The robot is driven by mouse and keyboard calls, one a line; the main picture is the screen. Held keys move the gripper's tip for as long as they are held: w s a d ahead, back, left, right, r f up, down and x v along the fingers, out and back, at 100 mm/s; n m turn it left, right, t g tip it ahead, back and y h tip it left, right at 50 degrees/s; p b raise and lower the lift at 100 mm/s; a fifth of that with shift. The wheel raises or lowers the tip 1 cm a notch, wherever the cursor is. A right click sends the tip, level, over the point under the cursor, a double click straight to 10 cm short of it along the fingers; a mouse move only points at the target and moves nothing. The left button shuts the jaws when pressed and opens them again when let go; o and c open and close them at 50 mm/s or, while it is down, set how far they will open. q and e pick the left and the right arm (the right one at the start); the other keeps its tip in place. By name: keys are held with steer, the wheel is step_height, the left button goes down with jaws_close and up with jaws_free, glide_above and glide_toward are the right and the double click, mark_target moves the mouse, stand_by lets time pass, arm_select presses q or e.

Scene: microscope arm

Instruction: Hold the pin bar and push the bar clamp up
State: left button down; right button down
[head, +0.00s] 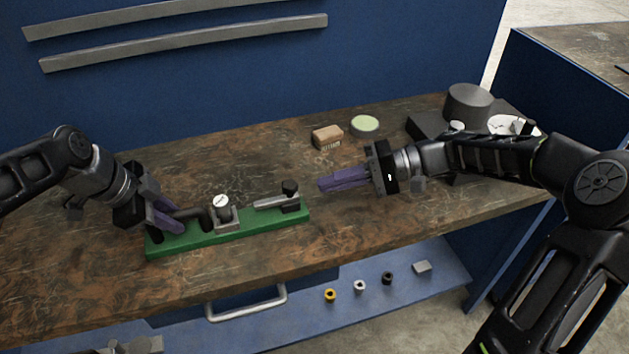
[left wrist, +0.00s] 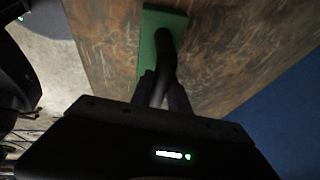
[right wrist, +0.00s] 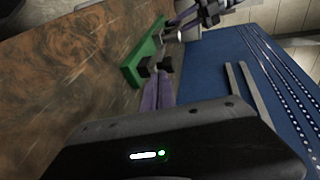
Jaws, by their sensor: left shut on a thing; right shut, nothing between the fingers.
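A long green base (head: 250,235) lies on the bench. It carries a silver clamp post with a round white dial (head: 222,201) in the middle and a flat metal bar with a black knob (head: 290,187) at its right end. A dark rounded bar (head: 187,213) is at the base's left part; I cannot tell for sure that it is the pin bar. My left gripper (head: 172,222) is shut on this bar, which also shows in the left wrist view (left wrist: 165,60). My right gripper (head: 322,184) is shut and empty, apart from the knob, to its right.
A brown block (head: 327,136), a round pale-green-topped tin (head: 365,125) and a dark cylinder (head: 468,103) stand towards the back right. A lower blue shelf (head: 310,310) holds several small parts. The blue wall (head: 180,80) rises behind the bench.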

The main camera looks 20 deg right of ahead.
mark_target(293, 188)
arm_select(q)
steer(key=shift+r, duration=0.1)
arm_select(e)
steer(key=shift+w+a, duration=0.25)
steer(key=shift+a, duration=0.65)
steer(key=shift+w+a, duration=0.2)
steer(key=shift+a, duration=0.65)
steer(key=a, duration=0.5)
steer(key=shift+a+r, duration=0.1)
steer(key=shift+a, duration=0.2)
steer(key=shift+s+d, duration=0.1)
steer(key=shift+d, duration=0.35)
steer(key=f+v, duration=0.1)
steer(key=v, duration=1.2)
steer(key=shift+d, duration=0.15)
steer(key=shift+s+r, duration=0.1)
